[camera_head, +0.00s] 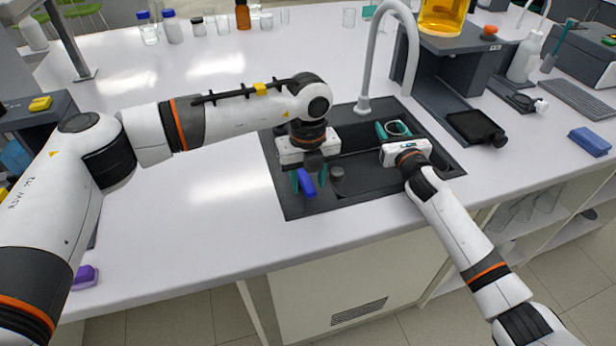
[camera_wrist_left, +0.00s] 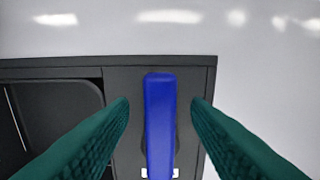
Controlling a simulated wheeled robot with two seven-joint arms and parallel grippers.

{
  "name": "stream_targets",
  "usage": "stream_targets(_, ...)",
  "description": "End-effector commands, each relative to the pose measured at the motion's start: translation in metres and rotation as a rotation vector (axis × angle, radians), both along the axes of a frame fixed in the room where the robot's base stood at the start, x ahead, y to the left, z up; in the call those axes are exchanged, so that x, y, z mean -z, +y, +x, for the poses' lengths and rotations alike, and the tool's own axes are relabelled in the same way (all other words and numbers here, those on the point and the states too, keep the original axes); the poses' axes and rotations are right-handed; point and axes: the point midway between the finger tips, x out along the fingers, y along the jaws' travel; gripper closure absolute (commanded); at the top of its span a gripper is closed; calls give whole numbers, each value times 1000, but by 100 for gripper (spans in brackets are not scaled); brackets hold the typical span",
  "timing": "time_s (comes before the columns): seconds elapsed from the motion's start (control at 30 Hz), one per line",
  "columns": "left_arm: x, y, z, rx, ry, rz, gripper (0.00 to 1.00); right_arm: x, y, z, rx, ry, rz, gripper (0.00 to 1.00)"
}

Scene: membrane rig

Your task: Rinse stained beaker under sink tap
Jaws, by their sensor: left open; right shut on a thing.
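The black sink (camera_head: 345,210) is set into the white counter, with a grey gooseneck tap (camera_head: 372,60) arching over its back edge. A blue lever (camera_head: 308,183) is at the left part of the sink. My left gripper (camera_head: 308,180) is open at the lever. In the left wrist view, the blue lever (camera_wrist_left: 160,120) lies between the green fingertips (camera_wrist_left: 160,105), with a gap on both sides. My right gripper (camera_head: 393,130) is shut on a clear beaker (camera_head: 398,127) at the sink's right back part, near the tap's spout. Stains and running water cannot be made out.
Bottles and small glassware stand along the back left, including a brown bottle (camera_head: 243,15). A flask of orange liquid (camera_head: 442,16) stands on a dark stand at the right. A keyboard (camera_head: 577,98) lies far right.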

Motion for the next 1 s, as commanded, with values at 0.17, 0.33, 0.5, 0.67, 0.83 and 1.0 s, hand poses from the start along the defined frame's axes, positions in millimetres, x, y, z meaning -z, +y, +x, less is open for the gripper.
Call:
stream_targets(0.17, 0, 0, 0, 0, 0, 0, 56, 0, 0, 0, 0, -1, 0, 78)
stream_targets(0.33, 0, 0, 0, 0, 0, 0, 83, 0, 0, 0, 0, -1, 0, 78)
stream_targets(0.5, 0, 0, 0, 0, 0, 0, 100, 0, 0, 0, 0, -1, 0, 78)
stream_targets(0.67, 0, 1, 0, 13, 1, 0, 100, 0, 0, 0, 0, -1, 0, 78)
stream_targets(0.83, 0, 7, -2, 142, 1, 0, 100, 0, 0, 0, 0, -1, 0, 78)
stream_targets(1.0, -1, 13, -3, 250, 1, -1, 100, 0, 0, 0, 0, -1, 0, 78)
